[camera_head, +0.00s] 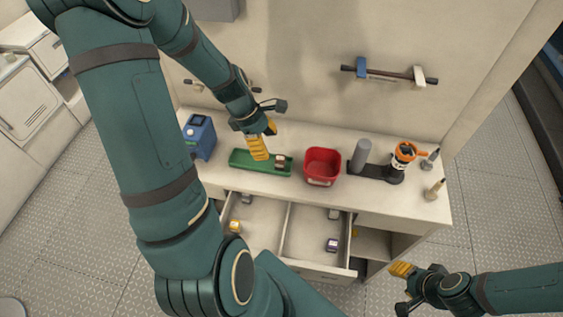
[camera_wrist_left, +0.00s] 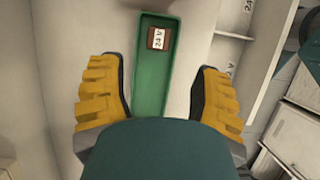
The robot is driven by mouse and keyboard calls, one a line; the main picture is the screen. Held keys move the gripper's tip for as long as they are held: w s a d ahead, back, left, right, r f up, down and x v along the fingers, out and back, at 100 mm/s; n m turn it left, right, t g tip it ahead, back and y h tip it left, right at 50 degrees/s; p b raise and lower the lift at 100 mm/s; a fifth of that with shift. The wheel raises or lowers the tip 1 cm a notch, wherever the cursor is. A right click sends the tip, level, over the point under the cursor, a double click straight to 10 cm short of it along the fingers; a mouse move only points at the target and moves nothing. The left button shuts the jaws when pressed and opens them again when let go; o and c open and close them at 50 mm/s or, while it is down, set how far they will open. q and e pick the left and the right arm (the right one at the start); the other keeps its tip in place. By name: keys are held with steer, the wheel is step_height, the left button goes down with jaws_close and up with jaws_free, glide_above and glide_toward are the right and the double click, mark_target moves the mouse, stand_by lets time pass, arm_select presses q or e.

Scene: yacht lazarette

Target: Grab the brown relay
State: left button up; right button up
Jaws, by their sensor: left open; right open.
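The brown relay (camera_head: 280,159) lies in the right end of the green tray (camera_head: 240,161) on the counter. In the left wrist view the brown relay (camera_wrist_left: 158,38) shows a white label reading "24 V", near the far end of the green tray (camera_wrist_left: 150,95). My left gripper (camera_head: 259,148) is over the tray, left of the relay. It also shows in the left wrist view (camera_wrist_left: 157,95), its yellow fingers spread wide on either side of the tray, with nothing between them. My right gripper (camera_head: 402,270) is open and empty, low at the right, away from the counter.
A red bin (camera_head: 322,167) stands right of the tray, and a blue device (camera_head: 199,136) left of it. A grey cylinder (camera_head: 361,155) and an orange-topped item (camera_head: 404,153) stand further right. The open drawer (camera_head: 283,235) below holds several small blocks. A rail (camera_head: 388,74) is on the wall.

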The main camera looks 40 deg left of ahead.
mark_target(279, 158)
arm_select(q)
steer(key=x, duration=0.5)
steer(key=b+x, duration=0.1)
steer(key=x, duration=0.1)
steer(key=shift+w+d+f, duration=0.1)
steer(key=shift+w+d, duration=0.25)
steer(key=shift+w, duration=0.05)
steer(key=c, duration=1.1)
